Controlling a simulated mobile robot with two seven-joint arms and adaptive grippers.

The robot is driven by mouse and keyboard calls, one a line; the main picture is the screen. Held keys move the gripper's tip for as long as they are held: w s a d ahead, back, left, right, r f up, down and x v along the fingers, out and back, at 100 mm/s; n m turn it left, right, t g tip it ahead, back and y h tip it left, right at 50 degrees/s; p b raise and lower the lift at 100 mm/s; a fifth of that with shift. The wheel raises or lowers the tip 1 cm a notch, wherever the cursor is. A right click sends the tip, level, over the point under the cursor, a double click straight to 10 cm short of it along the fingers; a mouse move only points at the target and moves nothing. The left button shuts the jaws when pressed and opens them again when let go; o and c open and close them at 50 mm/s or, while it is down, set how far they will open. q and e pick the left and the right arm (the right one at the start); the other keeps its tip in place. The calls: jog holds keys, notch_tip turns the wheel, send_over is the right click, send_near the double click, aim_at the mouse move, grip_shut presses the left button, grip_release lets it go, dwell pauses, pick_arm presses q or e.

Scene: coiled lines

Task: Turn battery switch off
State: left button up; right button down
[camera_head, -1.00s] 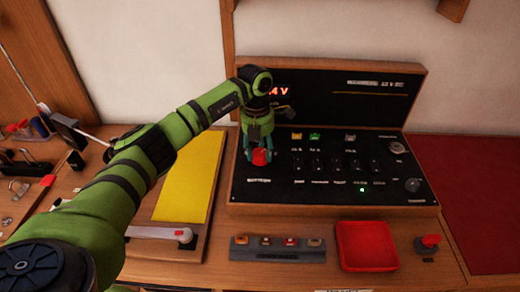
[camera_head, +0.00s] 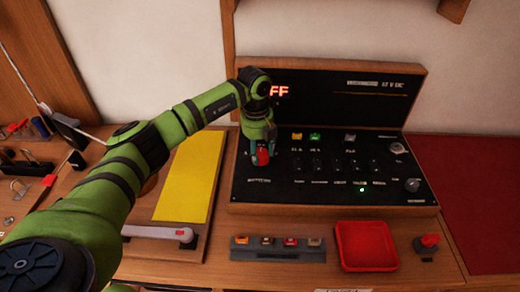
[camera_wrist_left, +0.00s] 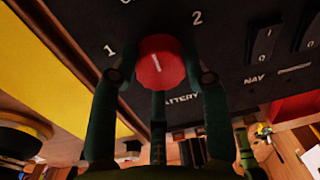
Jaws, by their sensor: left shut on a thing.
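The red battery switch knob (camera_head: 262,157) is at the left end of the black switch panel (camera_head: 300,195). It also shows in the left wrist view (camera_wrist_left: 160,62), with a short white mark on its face, labels "1" and "2" around it and partly hidden "BATTERY" lettering below. My left gripper (camera_head: 260,155) reaches down to the panel and is shut on the knob; in the left wrist view its fingers (camera_wrist_left: 160,80) sit on both sides of it. The red display (camera_head: 278,91) reads "FF", its left part hidden behind my arm. My right gripper is not in view.
Several black rocker switches (camera_head: 345,167) run to the right of the knob. A red tray (camera_head: 366,246), a grey strip of fuses (camera_head: 278,247) and a small red knob (camera_head: 428,241) are in front of the panel. A yellow sheet (camera_head: 190,177) lies left.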

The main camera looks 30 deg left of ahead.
pick_arm(q)
jog(key=shift+s+d+f+n, duration=0.15)
jog(key=shift+s+f+n, duration=0.1)
jog(key=shift+f+n, duration=0.1)
jog(key=o, duration=1.1)
jog(key=shift+o, duration=0.2)
jog(key=shift+r, duration=0.15)
jog(key=shift+w+r, duration=0.1)
jog(key=shift+r, duration=0.05)
jog(key=shift+r, duration=0.3)
notch_tip(320, 180, up, 11)
jog(key=shift+s+a, duration=0.25)
jog(key=shift+r, duration=0.15)
